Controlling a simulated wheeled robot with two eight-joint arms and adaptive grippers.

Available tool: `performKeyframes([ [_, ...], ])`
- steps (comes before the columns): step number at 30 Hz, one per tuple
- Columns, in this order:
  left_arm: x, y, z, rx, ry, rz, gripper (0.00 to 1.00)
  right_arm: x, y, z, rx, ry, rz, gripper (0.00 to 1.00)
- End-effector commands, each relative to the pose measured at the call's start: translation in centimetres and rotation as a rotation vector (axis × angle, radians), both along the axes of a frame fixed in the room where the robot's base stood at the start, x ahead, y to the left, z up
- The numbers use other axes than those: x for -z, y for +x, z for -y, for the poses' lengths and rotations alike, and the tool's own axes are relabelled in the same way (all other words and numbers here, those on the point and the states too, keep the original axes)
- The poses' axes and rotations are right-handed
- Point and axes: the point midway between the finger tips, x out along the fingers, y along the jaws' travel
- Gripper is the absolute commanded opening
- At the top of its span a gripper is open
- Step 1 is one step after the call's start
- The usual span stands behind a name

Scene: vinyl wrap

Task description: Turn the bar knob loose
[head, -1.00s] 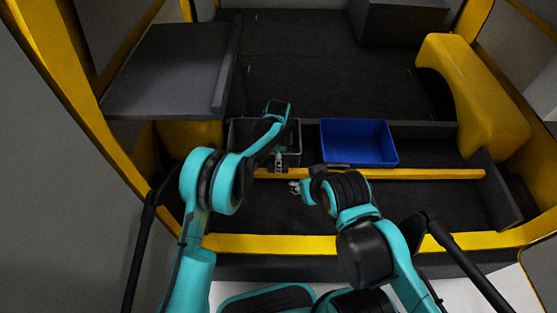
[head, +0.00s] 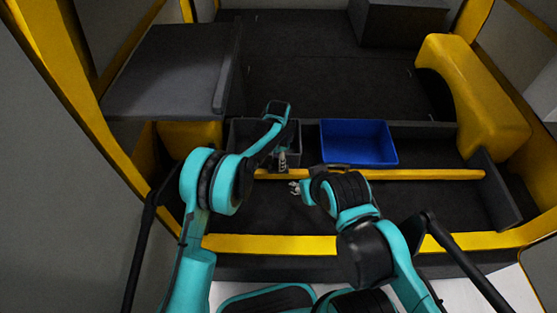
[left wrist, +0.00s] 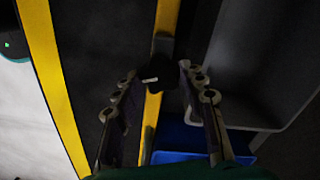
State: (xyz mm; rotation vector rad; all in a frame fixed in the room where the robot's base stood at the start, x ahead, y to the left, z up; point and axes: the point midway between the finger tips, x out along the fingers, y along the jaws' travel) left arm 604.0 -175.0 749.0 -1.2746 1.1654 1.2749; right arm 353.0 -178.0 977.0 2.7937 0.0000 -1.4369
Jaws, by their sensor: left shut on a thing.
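The dark bar knob (left wrist: 161,74), with a small pale mark, sits on the yellow bar (head: 420,173). In the left wrist view it lies between the fingertips of my left gripper (left wrist: 158,70), which is shut on it. In the head view my left gripper (head: 282,160) points down at the left end of the bar, and the knob is hidden there. My right gripper (head: 296,187) is small and partly hidden by its own arm, just in front of the bar. Its opening cannot be made out.
A grey bin (head: 236,143) stands behind the bar by my left gripper. A blue bin (head: 358,124) stands to its right. A dark raised shelf (head: 170,75) is at the left. A yellow-edged sill (head: 300,244) runs along the front.

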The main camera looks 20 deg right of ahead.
Motion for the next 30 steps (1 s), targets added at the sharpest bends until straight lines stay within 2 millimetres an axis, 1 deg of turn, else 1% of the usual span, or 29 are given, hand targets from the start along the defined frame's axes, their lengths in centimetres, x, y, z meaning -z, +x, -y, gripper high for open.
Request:
performKeyframes([
  [30,0.02,0.00,0.01,-0.964,0.000,0.000,0.12,-0.22,-0.01,0.00,0.000,0.000,0.000,0.40],
])
